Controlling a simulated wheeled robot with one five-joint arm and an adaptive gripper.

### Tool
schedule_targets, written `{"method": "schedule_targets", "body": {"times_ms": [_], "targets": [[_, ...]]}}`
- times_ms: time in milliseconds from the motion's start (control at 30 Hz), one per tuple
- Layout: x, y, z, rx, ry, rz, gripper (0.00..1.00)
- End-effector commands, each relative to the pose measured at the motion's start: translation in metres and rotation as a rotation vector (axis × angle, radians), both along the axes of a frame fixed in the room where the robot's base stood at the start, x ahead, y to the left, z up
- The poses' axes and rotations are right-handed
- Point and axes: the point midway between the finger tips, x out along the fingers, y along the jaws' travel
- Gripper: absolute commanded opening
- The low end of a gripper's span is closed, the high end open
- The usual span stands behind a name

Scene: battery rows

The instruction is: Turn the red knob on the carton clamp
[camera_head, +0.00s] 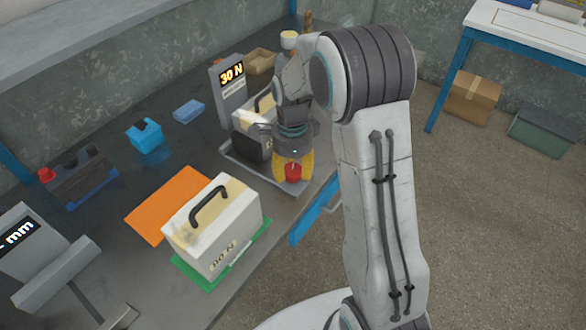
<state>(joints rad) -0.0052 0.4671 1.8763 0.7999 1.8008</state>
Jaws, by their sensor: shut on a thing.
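The red knob (293,172) sits at the front of the carton clamp, over its grey base plate (262,184). The clamp's upright post carries a display reading "30 N" (232,76). My gripper (292,167) points down with its yellow fingers on both sides of the knob, shut on it. A cream carton (245,117) with a dark handle stands in the clamp behind my gripper, partly hidden by it. A black block (250,147) stands against the carton's near side.
A white carton (212,232) with a black handle stands on a green mat (196,276) beside an orange sheet (172,203). Blue boxes (146,136) and a dark device with a red cap (80,177) lie left. A gauge reading "mm" (30,243) stands front left.

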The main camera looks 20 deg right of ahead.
Motion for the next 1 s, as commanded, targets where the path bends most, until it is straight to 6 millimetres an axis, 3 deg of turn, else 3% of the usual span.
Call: {"method": "schedule_targets", "body": {"times_ms": [200, 233, 500, 800, 1000], "targets": [[-0.002, 0.002, -0.002, 0.0, 0.006, 0.006, 0.16], [-0.002, 0.002, -0.002, 0.0, 0.006, 0.006, 0.52], [0.0, 0.001, -0.001, 0.0, 0.001, 0.004, 0.74], [0.001, 0.0, 0.002, 0.001, -0.002, 0.003, 0.74], [0.001, 0.0, 0.023, 0.0, -0.005, 0.003, 0.74]]}}
